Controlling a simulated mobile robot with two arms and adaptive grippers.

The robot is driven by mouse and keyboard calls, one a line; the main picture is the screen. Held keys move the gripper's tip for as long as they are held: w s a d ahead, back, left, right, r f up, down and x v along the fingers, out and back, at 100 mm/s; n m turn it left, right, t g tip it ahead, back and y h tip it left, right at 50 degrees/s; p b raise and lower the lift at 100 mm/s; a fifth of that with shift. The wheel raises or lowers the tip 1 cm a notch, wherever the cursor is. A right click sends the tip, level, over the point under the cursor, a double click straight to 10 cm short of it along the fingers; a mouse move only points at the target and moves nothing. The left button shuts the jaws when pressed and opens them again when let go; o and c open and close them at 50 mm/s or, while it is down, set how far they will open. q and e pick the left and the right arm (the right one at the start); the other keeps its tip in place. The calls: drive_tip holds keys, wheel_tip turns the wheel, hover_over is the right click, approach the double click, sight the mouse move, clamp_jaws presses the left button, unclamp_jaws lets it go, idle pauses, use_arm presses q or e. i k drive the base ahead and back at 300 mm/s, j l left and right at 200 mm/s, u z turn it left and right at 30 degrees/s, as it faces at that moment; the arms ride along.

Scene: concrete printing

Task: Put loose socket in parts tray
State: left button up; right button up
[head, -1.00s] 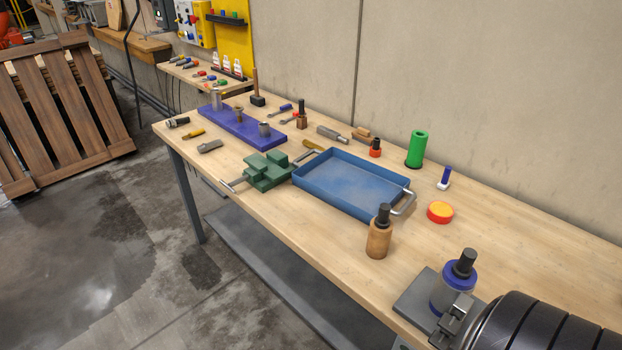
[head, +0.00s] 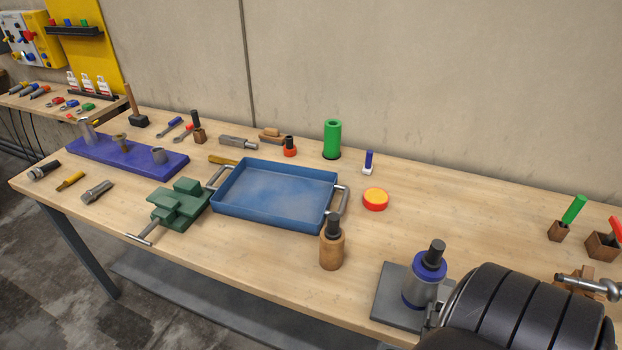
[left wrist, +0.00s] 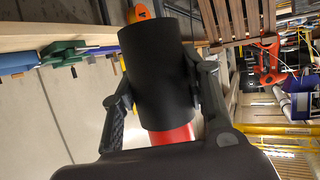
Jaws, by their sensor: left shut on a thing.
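In the left wrist view my left gripper (left wrist: 155,100) is shut on a black cylindrical socket (left wrist: 158,70), one finger on each side. A red part (left wrist: 172,136) shows at its near end; I cannot tell whether the orange piece past its far end belongs to it. The blue parts tray (head: 240,212), with a metal handle at each end, sits in the middle of the bench in the head view. Its floor looks empty. Neither gripper shows in the head view, and my right gripper is in no view.
A green vise (head: 180,205) stands left of the tray. A wooden piece with a black top (head: 331,250) stands close at its front right corner. A blue-collared cylinder (head: 425,280) and a large black drum (head: 525,310) are at lower right. Bench around the orange disc (head: 375,199) is clear.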

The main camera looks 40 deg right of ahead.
sight(277, 196)
drive_tip(key=i+l+z, duration=0.1)
drive_tip(key=z, duration=0.3)
drive_tip(key=i+z, duration=0.15)
drive_tip(key=z, duration=0.25)
drive_tip(key=i+z, duration=0.15)
drive_tip(key=z, duration=0.25)
drive_tip(key=i+z, duration=0.2)
drive_tip(key=z, duration=0.2)
drive_tip(key=i+z, duration=0.3)
drive_tip(key=k, duration=0.1)
